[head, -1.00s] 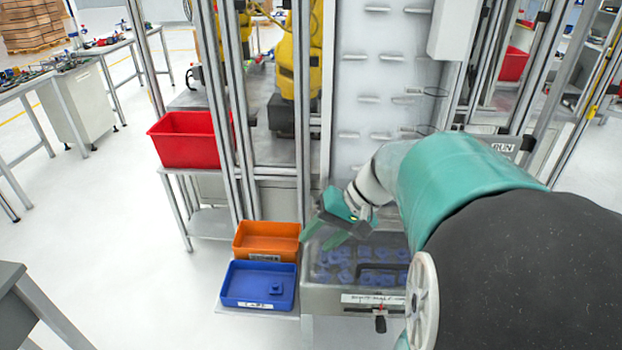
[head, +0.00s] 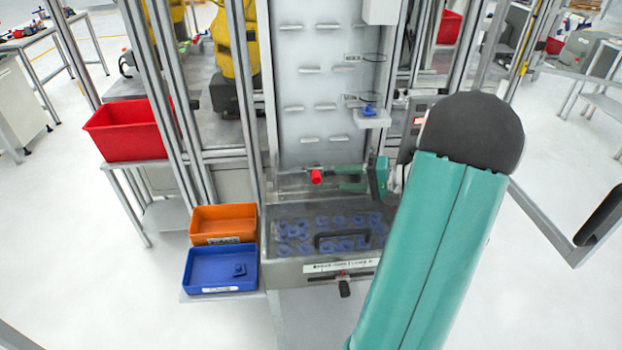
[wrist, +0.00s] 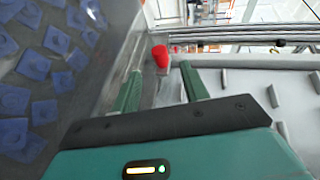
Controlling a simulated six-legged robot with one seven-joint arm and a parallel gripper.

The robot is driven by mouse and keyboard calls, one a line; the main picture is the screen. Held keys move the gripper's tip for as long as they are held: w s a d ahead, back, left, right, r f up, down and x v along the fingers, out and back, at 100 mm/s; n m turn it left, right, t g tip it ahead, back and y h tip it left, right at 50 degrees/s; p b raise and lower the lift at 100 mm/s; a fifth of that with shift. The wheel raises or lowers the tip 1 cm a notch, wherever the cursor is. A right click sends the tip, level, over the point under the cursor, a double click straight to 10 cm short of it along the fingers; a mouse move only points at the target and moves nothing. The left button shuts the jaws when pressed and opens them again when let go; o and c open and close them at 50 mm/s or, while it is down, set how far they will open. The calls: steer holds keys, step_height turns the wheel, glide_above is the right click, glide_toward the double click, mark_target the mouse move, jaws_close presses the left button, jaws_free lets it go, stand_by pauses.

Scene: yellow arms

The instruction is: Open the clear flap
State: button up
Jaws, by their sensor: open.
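The clear flap (head: 297,221) lies flat over a grey bin, with a black handle (head: 342,240) near its front. Several blue parts show through it. A red knob (head: 316,177) sticks out behind the flap, at the foot of the pegged panel. My gripper (head: 339,178) is open, just right of the knob, its fingers pointing left toward it. In the wrist view, the red knob (wrist: 160,56) appears ahead of the fingertips (wrist: 160,72), between their lines, and I see no contact. Blue parts fill the left side there. How the knob joins the flap is unclear.
The upright pegged panel (head: 318,90) stands close behind the gripper. A white ledge (head: 372,118) with a blue part is above it. An orange tray (head: 223,224) and a blue tray (head: 219,270) sit left of the bin. A red bin (head: 124,130) is farther left.

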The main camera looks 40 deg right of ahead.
mark_target(329, 165)
steer(key=x, duration=1)
steer(key=shift+a, duration=0.1)
steer(key=shift+c, duration=0.5)
steer(key=shift+r, duration=0.1)
jaws_close()
